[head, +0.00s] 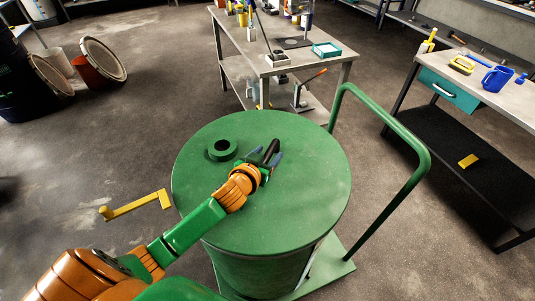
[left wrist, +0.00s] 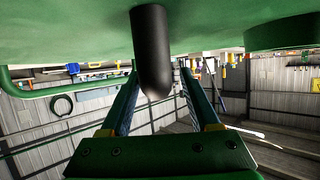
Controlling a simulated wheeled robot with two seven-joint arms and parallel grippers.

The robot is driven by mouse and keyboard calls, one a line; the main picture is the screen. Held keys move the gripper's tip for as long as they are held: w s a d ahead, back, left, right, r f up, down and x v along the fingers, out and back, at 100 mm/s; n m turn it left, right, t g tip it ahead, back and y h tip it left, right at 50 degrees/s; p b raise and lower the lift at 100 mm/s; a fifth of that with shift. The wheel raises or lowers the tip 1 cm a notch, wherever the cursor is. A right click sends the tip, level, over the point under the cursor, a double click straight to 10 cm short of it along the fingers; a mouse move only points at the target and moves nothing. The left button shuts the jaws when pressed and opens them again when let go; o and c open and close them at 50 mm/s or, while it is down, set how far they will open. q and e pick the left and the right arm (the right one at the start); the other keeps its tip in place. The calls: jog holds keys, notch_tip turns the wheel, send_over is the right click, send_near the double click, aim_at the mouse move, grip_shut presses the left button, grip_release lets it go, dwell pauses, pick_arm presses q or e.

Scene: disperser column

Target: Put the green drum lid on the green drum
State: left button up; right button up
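The green drum lid (head: 300,190) is a wide round disc lying over the top of the green drum (head: 262,268); whether it is seated on the rim I cannot tell. A black upright handle (head: 271,150) rises from the lid, and a green ring-shaped fitting (head: 222,149) sits left of it. My left gripper (head: 268,157) is low over the lid at the handle. In the left wrist view the handle (left wrist: 152,50) shows between the two parted fingers (left wrist: 160,85), with a visible gap on the right finger's side. My right gripper is out of view.
The drum stands on a green trolley (head: 340,268) with a tall tubular handle (head: 418,150) at the right. A yellow crank (head: 135,206) is left of the drum. A workbench (head: 285,62) stands behind, another bench (head: 500,95) at right. Open floor lies left.

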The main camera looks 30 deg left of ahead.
pick_arm(q)
jog(key=shift+f, duration=0.15)
jog(key=v, duration=0.7)
dwell(0.3)
